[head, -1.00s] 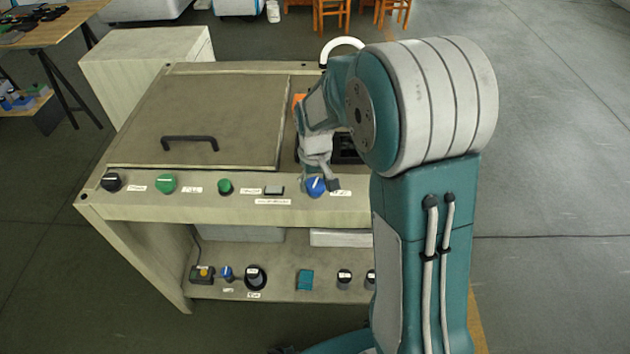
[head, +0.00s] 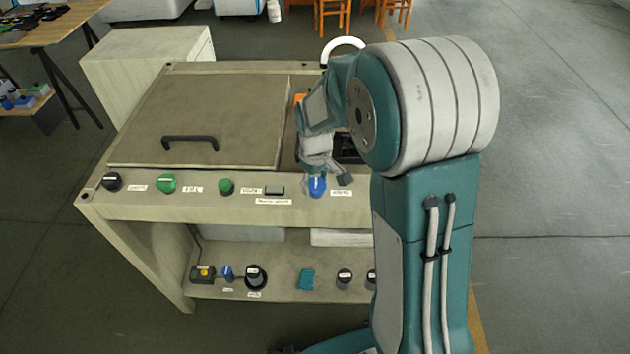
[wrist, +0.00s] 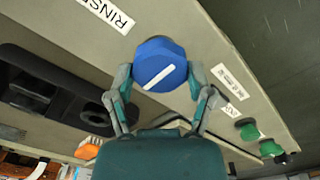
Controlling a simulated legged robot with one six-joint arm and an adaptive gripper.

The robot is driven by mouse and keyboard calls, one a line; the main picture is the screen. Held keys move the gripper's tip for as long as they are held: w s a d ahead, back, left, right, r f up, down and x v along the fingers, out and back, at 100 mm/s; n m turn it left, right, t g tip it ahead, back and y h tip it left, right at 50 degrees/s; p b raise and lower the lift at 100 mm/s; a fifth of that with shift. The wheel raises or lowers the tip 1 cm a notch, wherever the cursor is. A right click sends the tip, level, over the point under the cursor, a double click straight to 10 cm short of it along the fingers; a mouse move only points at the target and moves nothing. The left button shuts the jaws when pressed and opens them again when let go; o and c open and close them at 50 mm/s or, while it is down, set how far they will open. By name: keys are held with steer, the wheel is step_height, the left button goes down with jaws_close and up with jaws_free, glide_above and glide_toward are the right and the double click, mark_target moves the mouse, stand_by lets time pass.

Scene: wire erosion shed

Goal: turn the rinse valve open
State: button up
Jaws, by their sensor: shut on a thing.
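The rinse valve is a blue knob (head: 317,187) on the front panel of the machine, near its right end. In the wrist view the blue knob (wrist: 160,62) has a white line across its face and sits beside a label (wrist: 108,13) whose visible letters read "RINS". My gripper (wrist: 160,82) has one finger on each side of the knob and is shut on it. In the head view my gripper (head: 329,176) is above and behind the knob, and partly hides it.
Green knobs (head: 166,183), a black knob (head: 112,182) and a small button (head: 273,191) line the panel to the left. A lid with a black handle (head: 190,141) lies behind them. A lower shelf (head: 275,291) holds more knobs.

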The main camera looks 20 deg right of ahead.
mark_target(314, 182)
steer(key=shift+w, duration=0.1)
steer(key=o, duration=1.1)
step_height(314, 182, up, 12)
steer(key=shift+a+f, duration=0.1)
steer(key=s+r+m+t, duration=0.2)
steer(key=s, duration=0.5)
steer(key=s+r+m+t, duration=0.1)
steer(key=s+r, duration=0.1)
steer(key=s, duration=0.5)
steer(key=s+r+m+t, duration=0.2)
steer(key=s, duration=0.5)
steer(key=shift+s+r+m+t, duration=0.3)
steer(key=shift+s+r, duration=0.05)
steer(key=shift+r, duration=0.05)
